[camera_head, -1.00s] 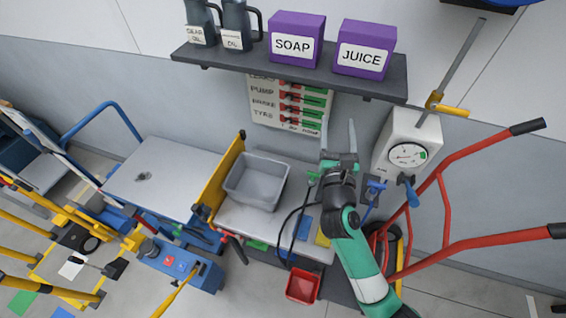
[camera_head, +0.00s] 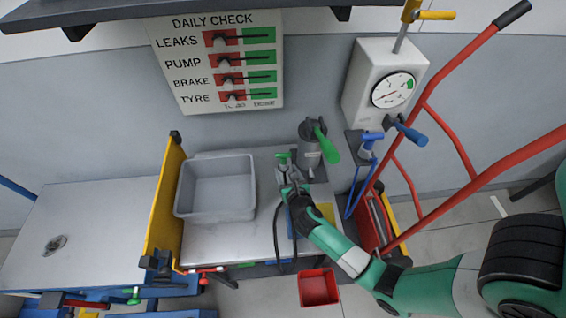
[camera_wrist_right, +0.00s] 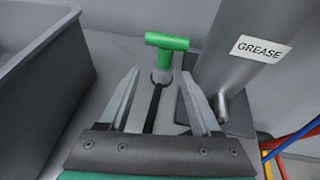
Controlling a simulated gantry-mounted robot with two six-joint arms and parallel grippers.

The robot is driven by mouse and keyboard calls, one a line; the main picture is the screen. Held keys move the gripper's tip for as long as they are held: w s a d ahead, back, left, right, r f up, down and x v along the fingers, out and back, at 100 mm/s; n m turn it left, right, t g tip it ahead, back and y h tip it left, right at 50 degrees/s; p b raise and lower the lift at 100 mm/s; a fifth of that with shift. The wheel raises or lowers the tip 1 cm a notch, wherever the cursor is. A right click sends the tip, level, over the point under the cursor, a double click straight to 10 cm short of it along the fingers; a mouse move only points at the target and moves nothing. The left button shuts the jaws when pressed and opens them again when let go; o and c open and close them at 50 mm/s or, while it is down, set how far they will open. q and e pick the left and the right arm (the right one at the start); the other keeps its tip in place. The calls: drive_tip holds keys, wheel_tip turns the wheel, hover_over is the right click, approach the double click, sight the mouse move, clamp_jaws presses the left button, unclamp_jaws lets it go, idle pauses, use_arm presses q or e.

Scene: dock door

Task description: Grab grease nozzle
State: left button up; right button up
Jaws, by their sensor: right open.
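The grease nozzle has a green T-shaped handle (camera_wrist_right: 167,42) on a grey round base with a black hose running towards me. It also shows in the head view as a small green top (camera_head: 284,155) on the metal bench, left of the grease can. My right gripper (camera_wrist_right: 165,88) is open and empty. Its fingers point at the nozzle, one on each side of the hose, with the green handle just beyond the tips. In the head view my right gripper (camera_head: 290,173) partly hides the nozzle. My left gripper is not in view.
The grey grease can (camera_wrist_right: 245,60), labelled GREASE, stands close right of the nozzle; its green lever (camera_head: 327,146) shows in the head view. A grey bin (camera_head: 215,187) stands left. A blue-handled nozzle (camera_head: 370,143), gauge box (camera_head: 384,85) and red cart (camera_head: 470,212) are right.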

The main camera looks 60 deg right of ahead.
sight(282, 164)
drive_tip(key=b+x, duration=0.1)
drive_tip(key=x, duration=0.2)
drive_tip(key=shift+w+d+f, duration=0.15)
drive_tip(key=shift+w+d, duration=0.05)
drive_tip(key=shift+d, duration=0.05)
drive_tip(key=shift+w+d, duration=0.25)
drive_tip(key=shift+d, duration=0.05)
drive_tip(key=b+x, duration=0.1)
drive_tip(key=x, duration=0.1)
drive_tip(key=b+x, duration=0.2)
drive_tip(key=x, duration=0.1)
drive_tip(key=shift+s+d, duration=0.15)
drive_tip(key=shift+d, duration=0.2)
clamp_jaws()
